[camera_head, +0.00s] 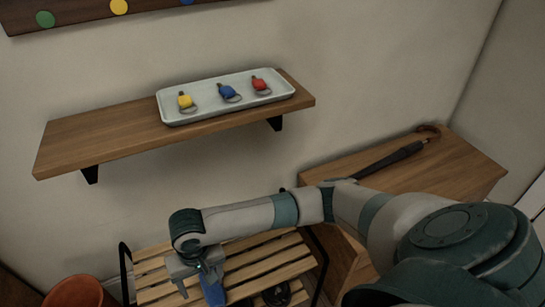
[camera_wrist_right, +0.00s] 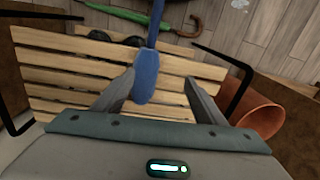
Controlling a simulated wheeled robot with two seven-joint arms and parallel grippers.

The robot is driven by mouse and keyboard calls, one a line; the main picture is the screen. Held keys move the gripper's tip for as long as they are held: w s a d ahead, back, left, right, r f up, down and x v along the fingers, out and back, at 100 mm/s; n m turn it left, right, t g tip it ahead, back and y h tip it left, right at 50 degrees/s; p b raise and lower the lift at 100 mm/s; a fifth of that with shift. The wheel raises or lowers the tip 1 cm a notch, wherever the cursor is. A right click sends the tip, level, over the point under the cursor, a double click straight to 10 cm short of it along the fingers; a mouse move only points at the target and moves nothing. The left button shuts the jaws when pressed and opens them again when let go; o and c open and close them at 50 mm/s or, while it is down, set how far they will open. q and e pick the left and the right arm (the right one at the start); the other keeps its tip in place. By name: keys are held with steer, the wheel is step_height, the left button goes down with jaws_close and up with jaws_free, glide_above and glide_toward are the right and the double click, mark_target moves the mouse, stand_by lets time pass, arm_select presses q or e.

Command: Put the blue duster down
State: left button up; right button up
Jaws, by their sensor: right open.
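The blue duster (camera_head: 212,291) shows at the lower edge of the head view, over the slatted wooden rack (camera_head: 267,270); it seems to lie on the slats. In the right wrist view the duster (camera_wrist_right: 147,72) reaches in between my fingers, closer to the left one. My right gripper (camera_head: 198,276) is open just above the duster's near end. In the wrist view there is a gap between the right finger and the duster; I cannot tell whether the left finger touches it. My left gripper is not in view.
A shelf (camera_head: 110,130) above the rack holds a tray (camera_head: 208,87) with yellow, blue and red key fobs. A dark umbrella (camera_head: 390,160) lies on a wooden cabinet (camera_head: 460,170). A terracotta pot (camera_head: 78,291) stands left of the rack. A green umbrella (camera_wrist_right: 152,20) shows beyond the rack.

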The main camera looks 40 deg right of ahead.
steer(key=s+a+f+n+t+y, duration=0.2)
steer(key=s+a+f+n+y, duration=0.15)
steer(key=s+a, duration=0.4)
steer(key=shift+t+h, duration=0.35)
steer(key=shift+t, duration=0.35)
steer(key=s+d, duration=0.1)
steer(key=d, duration=0.1)
steer(key=s+d+f, duration=0.1)
steer(key=d, duration=0.1)
steer(key=s+d+f, duration=0.1)
steer(key=d, duration=0.1)
steer(key=shift+s, duration=0.35)
steer(key=s+d+f+n+h, duration=0.1)
steer(key=s+d+f+h, duration=0.1)
steer(key=s+d, duration=0.6)
steer(key=d, duration=0.2)
steer(key=shift+d+f+h, duration=0.3)
steer(key=shift+f+h, duration=0.1)
steer(key=shift+f, duration=0.1)
